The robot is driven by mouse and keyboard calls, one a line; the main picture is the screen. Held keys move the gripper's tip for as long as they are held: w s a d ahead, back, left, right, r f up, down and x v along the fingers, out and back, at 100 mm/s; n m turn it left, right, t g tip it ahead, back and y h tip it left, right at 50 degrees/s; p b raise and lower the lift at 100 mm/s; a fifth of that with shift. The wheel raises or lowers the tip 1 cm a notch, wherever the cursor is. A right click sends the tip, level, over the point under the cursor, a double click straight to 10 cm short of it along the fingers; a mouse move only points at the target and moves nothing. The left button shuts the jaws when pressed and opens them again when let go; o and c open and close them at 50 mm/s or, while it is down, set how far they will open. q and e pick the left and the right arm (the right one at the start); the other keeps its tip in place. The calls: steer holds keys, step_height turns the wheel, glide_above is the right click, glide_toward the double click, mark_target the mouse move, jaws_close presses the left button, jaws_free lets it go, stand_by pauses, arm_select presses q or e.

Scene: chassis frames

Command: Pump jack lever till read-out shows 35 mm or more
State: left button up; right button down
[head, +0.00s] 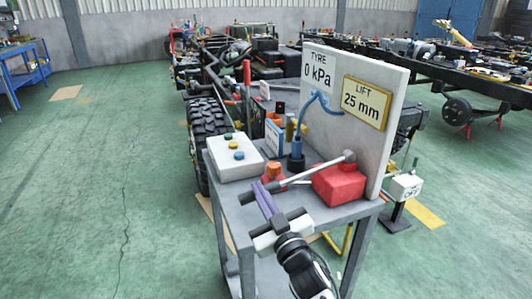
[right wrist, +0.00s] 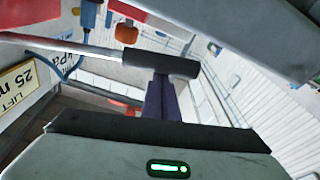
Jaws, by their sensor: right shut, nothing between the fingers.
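The red jack (head: 338,184) stands on the right of the grey cart top. Its grey lever (head: 312,170) slopes down to the left and ends in a dark grip. In the right wrist view the dark lever grip (right wrist: 160,63) crosses the purple fingertips. My right gripper (head: 262,195) is shut and empty, with its purple fingers at the grip; I cannot tell whether they touch it. The fingers also show in the right wrist view (right wrist: 161,100). The yellow-framed LIFT read-out (head: 361,103) shows 25 mm. My left gripper is not in view.
A TYRE sign (head: 319,66) on the white panel (head: 392,110) reads 0 kPa. A white button box (head: 235,158), an orange knob (head: 273,171) and a blue-hosed tool (head: 296,150) stand on the cart (head: 245,212). Behind are a tyre (head: 207,128) and chassis frames.

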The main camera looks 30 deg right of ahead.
steer(key=s, duration=0.2)
steer(key=s+f, duration=0.1)
steer(key=s, duration=0.3)
steer(key=shift+s+f, duration=0.25)
steer(key=shift+s, duration=0.15)
steer(key=shift+s+a+r, duration=0.1)
steer(key=shift+s+r, duration=0.05)
steer(key=shift+s, duration=0.15)
stand_by(1.0)
stand_by(0.9)
